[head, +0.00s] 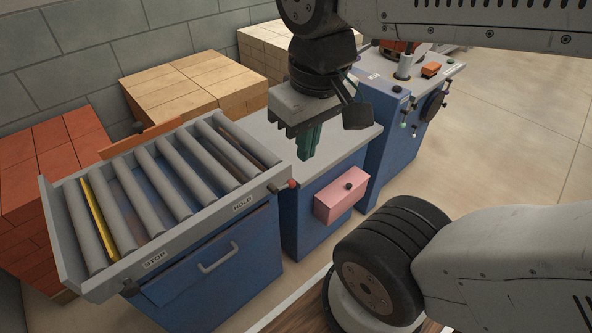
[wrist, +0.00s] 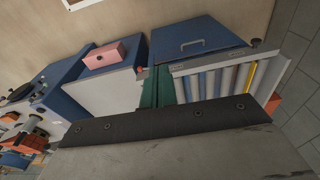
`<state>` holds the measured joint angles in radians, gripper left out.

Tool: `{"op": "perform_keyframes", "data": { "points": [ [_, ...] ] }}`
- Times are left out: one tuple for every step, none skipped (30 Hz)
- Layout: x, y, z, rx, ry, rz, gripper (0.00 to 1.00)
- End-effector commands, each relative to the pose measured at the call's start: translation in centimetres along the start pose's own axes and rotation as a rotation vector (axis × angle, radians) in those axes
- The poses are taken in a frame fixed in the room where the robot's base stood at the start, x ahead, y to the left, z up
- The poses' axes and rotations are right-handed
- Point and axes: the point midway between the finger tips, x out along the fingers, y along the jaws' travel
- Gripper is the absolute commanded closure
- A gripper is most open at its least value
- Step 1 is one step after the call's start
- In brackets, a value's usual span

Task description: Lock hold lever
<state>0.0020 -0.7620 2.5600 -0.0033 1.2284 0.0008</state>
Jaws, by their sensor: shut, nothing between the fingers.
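The hold lever (head: 284,187) is a short dark rod with a red knob at the right front corner of the roller tray (head: 215,222), beside a label reading HOLD (head: 243,202). My gripper (head: 308,152) has green fingers that are shut and empty. In the head view it hangs over the grey top of the middle cabinet, behind and above the lever, apart from it. In the wrist view the gripper (wrist: 157,88) points toward the gap between the roller tray and the middle cabinet.
A STOP label (head: 155,260) marks the tray's left front. A pink box (head: 342,195) sticks out of the middle cabinet's front. Another blue cabinet (head: 395,150) with knobs stands at the right. Brick stacks (head: 195,85) stand behind. The floor at the right is clear.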

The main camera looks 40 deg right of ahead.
Motion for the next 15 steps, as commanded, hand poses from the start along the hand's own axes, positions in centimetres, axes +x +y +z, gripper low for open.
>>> {"op": "perform_keyframes", "data": {
  "points": [
    [0.0,0.0,0.0,0.0,-0.001,-0.001,1.0],
    [0.1,0.0,-0.1,-0.001,-0.003,-0.002,1.0],
    [0.1,0.1,-0.3,-0.002,-0.007,-0.006,1.0],
    [0.2,0.1,-0.6,-0.002,-0.011,-0.011,1.0],
    [0.3,0.1,-0.9,-0.004,-0.017,-0.017,1.0],
    [0.5,0.2,-1.4,-0.008,-0.029,-0.029,1.0],
    [0.8,0.3,-1.9,-0.013,-0.039,-0.04,1.0],
    [1.0,0.5,-2.6,-0.016,-0.049,-0.054,1.0],
    [1.5,0.9,-3.5,-0.02,-0.061,-0.076,1.0],
    [1.9,1.2,-4.3,-0.023,-0.071,-0.094,1.0],
    [2.3,1.6,-5.1,-0.027,-0.079,-0.115,1.0],
    [3.0,2.3,-6.3,-0.029,-0.088,-0.143,1.0],
    [3.6,2.8,-7.1,-0.032,-0.094,-0.165,1.0],
    [4.2,3.5,-8.0,-0.032,-0.095,-0.186,1.0],
    [5.1,4.4,-9.0,-0.032,-0.098,-0.216,1.0]
  ]
}}
